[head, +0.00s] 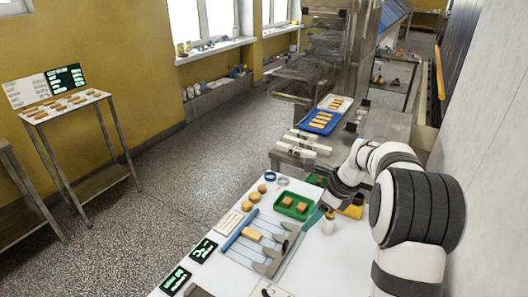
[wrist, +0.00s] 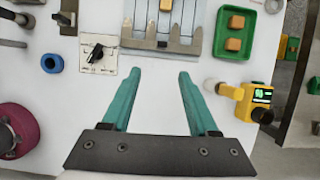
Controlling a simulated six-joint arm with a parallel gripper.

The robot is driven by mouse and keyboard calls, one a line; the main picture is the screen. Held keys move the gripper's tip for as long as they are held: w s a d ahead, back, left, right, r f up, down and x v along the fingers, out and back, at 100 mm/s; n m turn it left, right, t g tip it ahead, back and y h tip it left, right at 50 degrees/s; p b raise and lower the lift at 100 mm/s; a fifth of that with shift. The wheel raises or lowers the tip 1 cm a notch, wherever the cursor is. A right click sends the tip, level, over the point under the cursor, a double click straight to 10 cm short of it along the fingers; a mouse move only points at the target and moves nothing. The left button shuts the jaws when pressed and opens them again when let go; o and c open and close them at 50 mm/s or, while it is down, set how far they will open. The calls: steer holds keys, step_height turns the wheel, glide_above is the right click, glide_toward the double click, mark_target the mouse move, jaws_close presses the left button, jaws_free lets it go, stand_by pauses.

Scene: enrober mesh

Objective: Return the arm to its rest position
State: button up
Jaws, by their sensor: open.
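My arm reaches in from the right side of the head view and bends down over the white worktable (head: 217,275). My gripper (head: 313,218) is partly hidden there by my own wrist, with a teal finger showing near the green tray (head: 293,206). In the wrist view my gripper (wrist: 160,74) has its two teal fingers spread wide. Only bare white tabletop shows between them, and nothing is held. A metal rack (wrist: 165,44) with an orange-brown piece lies just beyond the fingertips.
In the wrist view, a yellow device with a lit display (wrist: 255,100) stands right of the fingers. A knob box (wrist: 98,55), a blue ring (wrist: 52,63) and a magenta roll (wrist: 16,130) are to the left. A blue tray (head: 320,122) stands farther back in the head view.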

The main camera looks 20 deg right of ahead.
steer(key=s+a+r+n, duration=0.5)
steer(key=s+a+n, duration=0.15)
steer(key=a, duration=0.25)
steer(key=s+a+n+g, duration=0.1)
steer(key=s+a+n, duration=0.2)
steer(key=s+n, duration=0.2)
steer(key=s+a+n+g+h, duration=0.1)
steer(key=s+a+n, duration=0.2)
steer(key=s, duration=0.9)
steer(key=s+a+n+g, duration=0.1)
steer(key=s+a+n, duration=0.2)
steer(key=s+n, duration=0.4)
steer(key=shift+s+a+f, duration=0.4)
steer(key=shift+s, duration=0.4)
